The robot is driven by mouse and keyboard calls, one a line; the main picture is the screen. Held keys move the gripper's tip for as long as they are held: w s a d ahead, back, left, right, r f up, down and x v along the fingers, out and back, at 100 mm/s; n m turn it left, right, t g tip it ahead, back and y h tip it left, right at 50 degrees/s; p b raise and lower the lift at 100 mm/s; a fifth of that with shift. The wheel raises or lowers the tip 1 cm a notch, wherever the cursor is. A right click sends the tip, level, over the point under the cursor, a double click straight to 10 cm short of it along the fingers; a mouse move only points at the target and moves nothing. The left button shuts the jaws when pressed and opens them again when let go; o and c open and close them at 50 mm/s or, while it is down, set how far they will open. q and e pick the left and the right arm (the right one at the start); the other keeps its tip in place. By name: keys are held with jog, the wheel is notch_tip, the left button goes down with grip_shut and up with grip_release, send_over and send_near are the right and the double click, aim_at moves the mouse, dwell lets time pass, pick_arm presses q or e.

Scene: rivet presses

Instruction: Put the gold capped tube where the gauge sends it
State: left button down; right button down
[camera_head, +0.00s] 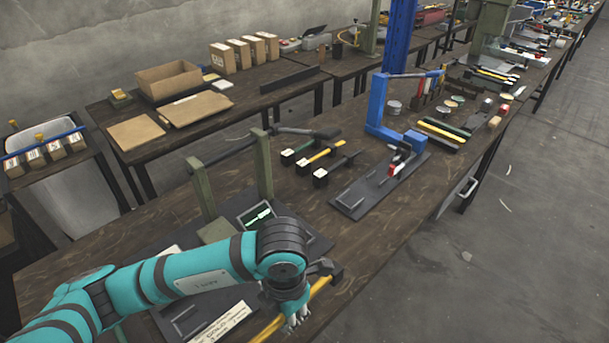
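My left gripper (296,317) points down at the table's near edge, at a long gold-yellow bar (319,287) with a dark block at its upper end. The fingers overlap the bar, and I cannot tell whether they are closed on it. A gauge with a lit green display (258,216) stands on a dark plate behind my arm; its reading is too small to read. Farther back lie a yellow tube (325,153), a dark green one (296,152) and a black one (335,170), each with a pale end. I cannot tell which item is the gold capped tube. My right gripper is not in view.
A printed card (220,324) lies beside my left arm. A green-grey press frame (263,168) stands behind the gauge.

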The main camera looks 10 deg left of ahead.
pick_arm(q)
jog(key=shift+w+a+r+m, duration=0.1)
jog(key=shift+a+r+m, duration=0.2)
jog(key=shift+m, duration=0.5)
jog(key=a+r+m, duration=0.3)
jog(key=a+m, duration=0.2)
jog(key=m, duration=0.8)
jog(key=a+r+m, duration=0.4)
jog(key=a+m, duration=0.2)
jog(key=m, duration=0.7)
jog(key=shift+w+m, duration=0.25)
jog(key=shift+m, duration=0.15)
jog(key=d+f+n, duration=0.2)
jog(key=d+n, duration=0.1)
jog(key=n, duration=0.5)
jog(key=d+f+n, duration=0.2)
jog(key=d+n, duration=0.2)
jog(key=n, duration=0.4)
jog(key=d+f+n, duration=0.2)
jog(key=d+n, duration=0.1)
jog(key=n, duration=0.6)
jog(key=shift+s+d+f, duration=0.2)
jog(key=shift+f, duration=0.2)
jog(key=n, duration=0.1)
jog(key=d+n, duration=0.1)
jog(key=n, duration=0.1)
jog(key=shift+s+d+f, duration=0.15)
jog(key=shift+f, duration=0.2)
